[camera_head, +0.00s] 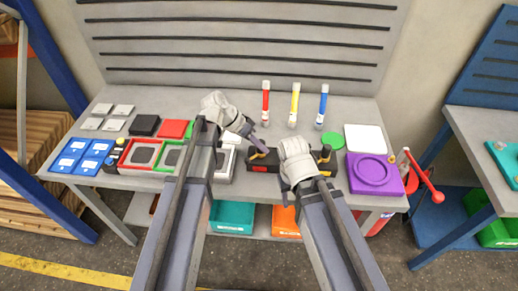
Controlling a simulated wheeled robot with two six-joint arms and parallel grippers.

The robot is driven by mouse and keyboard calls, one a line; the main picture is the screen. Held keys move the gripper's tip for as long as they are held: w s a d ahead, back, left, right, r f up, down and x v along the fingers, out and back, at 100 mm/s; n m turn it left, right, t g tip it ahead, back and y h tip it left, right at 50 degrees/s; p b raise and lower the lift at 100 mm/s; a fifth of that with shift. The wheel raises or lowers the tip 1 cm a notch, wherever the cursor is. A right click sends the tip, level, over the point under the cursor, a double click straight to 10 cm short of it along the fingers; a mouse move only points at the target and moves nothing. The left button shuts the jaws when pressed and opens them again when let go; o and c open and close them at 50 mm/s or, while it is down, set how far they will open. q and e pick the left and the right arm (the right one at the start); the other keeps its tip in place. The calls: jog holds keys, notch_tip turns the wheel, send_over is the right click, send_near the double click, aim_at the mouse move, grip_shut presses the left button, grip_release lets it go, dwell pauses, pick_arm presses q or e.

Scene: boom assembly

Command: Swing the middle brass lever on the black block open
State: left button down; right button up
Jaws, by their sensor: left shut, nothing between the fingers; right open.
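The black block (263,165) sits near the front of the grey workbench, with red on its front face. My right wrist covers its middle, so the middle brass lever is hidden. A brass lever (257,155) shows near the block's left end and another (326,154) near its right end. My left gripper (261,148) is shut and empty, reaching down from the upper left, its tips by the left lever; I cannot tell if they touch. My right gripper (298,163) is open over the block's middle; its fingers are mostly hidden.
Red, yellow and blue-capped tubes (295,105) stand behind the block. A purple tray (371,186) is to the right, beside a red lever (428,180). Red and green frames (137,154) and blue tiles (75,153) lie left.

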aim_at(272, 164)
pick_arm(q)
jog(key=b+x, duration=0.4)
jog(key=x, duration=0.2)
jog(key=shift+d+f, duration=0.15)
jog(key=shift+f, duration=0.05)
